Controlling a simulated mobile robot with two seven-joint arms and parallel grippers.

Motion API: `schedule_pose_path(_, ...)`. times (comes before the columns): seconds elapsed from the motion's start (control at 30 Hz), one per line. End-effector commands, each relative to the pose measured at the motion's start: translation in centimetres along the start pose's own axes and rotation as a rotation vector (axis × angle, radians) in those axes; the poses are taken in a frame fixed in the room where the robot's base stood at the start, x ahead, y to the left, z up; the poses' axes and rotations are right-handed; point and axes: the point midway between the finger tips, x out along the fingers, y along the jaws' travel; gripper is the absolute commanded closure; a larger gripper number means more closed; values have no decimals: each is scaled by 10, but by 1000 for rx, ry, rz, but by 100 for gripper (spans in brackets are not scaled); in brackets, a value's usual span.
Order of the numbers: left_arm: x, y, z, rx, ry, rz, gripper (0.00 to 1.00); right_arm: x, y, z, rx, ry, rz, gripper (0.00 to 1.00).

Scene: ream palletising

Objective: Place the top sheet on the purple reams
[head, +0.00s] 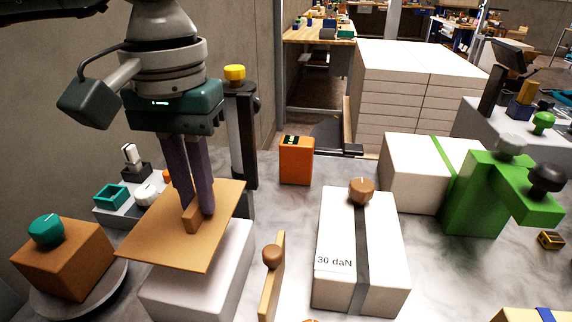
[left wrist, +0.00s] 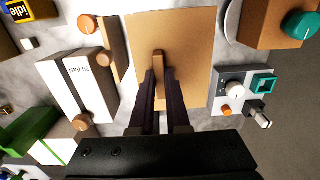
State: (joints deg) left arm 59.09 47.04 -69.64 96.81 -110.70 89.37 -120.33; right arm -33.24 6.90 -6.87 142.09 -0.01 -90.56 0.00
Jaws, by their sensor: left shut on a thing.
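The top sheet (head: 150,245) is a flat tan board with a small wooden grip block (head: 192,218) on it. My left gripper (head: 194,208) points down and is shut on that block; the left wrist view also shows the block (left wrist: 158,62) between the fingers. The sheet is over a pale, whitish-lavender ream stack (head: 205,292), turned a little and overhanging its edges. I cannot tell whether sheet and stack touch. In the left wrist view the sheet (left wrist: 190,50) hides the stack. My right gripper is not in view.
A strapped white block marked "30 daN" (head: 335,235) and an upright wooden paddle (head: 271,285) stand right of the stack. A brown block with teal knob (head: 65,260) is left. An orange box (head: 297,162) and dark post (head: 240,140) stand behind; a green fixture (head: 475,200) is right.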

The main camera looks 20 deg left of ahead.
Motion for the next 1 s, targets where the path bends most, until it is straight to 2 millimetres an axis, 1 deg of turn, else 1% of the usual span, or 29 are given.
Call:
schedule_pose_path(0.03, 10, 0, 1, 0, -3, -1, 100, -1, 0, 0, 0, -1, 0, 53)
schedule_pose_path(0.1, 20, 0, 1, 1, -2, 0, 100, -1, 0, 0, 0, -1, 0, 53)
schedule_pose_path(0.27, 34, 0, 0, -1, -2, 0, 100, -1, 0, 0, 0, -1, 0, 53)
schedule_pose_path(0.4, 57, 0, 1, -1, -3, 0, 100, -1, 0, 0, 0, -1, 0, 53)
schedule_pose_path(0.5, 68, 0, 0, -1, -1, 0, 100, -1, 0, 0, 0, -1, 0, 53)
schedule_pose_path(0.77, 71, 0, 0, 1, 1, 0, 100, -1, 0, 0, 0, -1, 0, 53)
schedule_pose_path(0.93, 76, 0, 0, 0, 1, 0, 100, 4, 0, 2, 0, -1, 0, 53)
schedule_pose_path(0.97, 74, 0, 0, 0, 1, 0, 83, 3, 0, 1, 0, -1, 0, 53)
schedule_pose_path(1.0, 73, 0, 0, 0, 1, 0, 78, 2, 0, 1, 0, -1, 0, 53)
